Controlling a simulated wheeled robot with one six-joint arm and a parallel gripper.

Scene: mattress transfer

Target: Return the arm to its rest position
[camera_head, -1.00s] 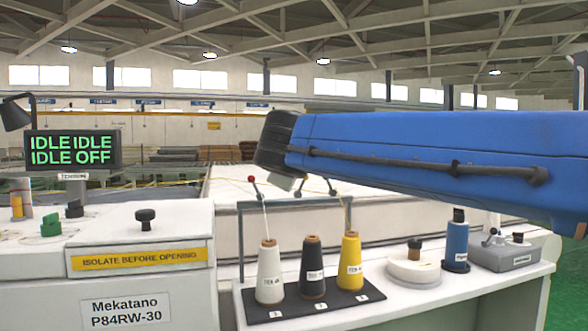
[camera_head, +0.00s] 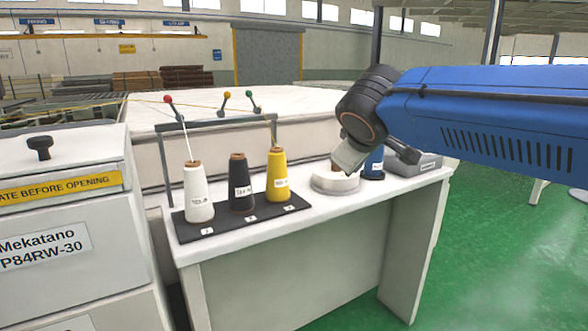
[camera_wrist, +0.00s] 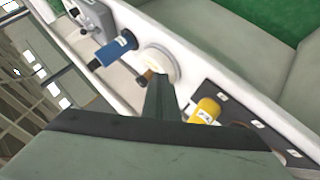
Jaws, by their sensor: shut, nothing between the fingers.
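My blue arm (camera_head: 490,115) reaches in from the right in the head view, over the right part of the white bench. Its dark joint (camera_head: 368,105) and a pale grey end piece hang in front of the bench's far edge. In the wrist view my gripper (camera_wrist: 160,82) is a narrow dark shape pointing at the bench top. It looks shut, with nothing between its fingers. In that view a white round disc (camera_wrist: 160,64) lies just beyond the tips, with a yellow cone (camera_wrist: 204,111) to the right and a blue spool (camera_wrist: 116,46) to the left.
White, black and yellow thread cones (camera_head: 238,185) stand on a black tray (camera_head: 240,218) on the bench (camera_head: 215,246). A thread stand rises behind them. A grey box (camera_head: 428,163) sits at the right end. A white machine (camera_head: 50,265) stands left. Green floor lies open at right.

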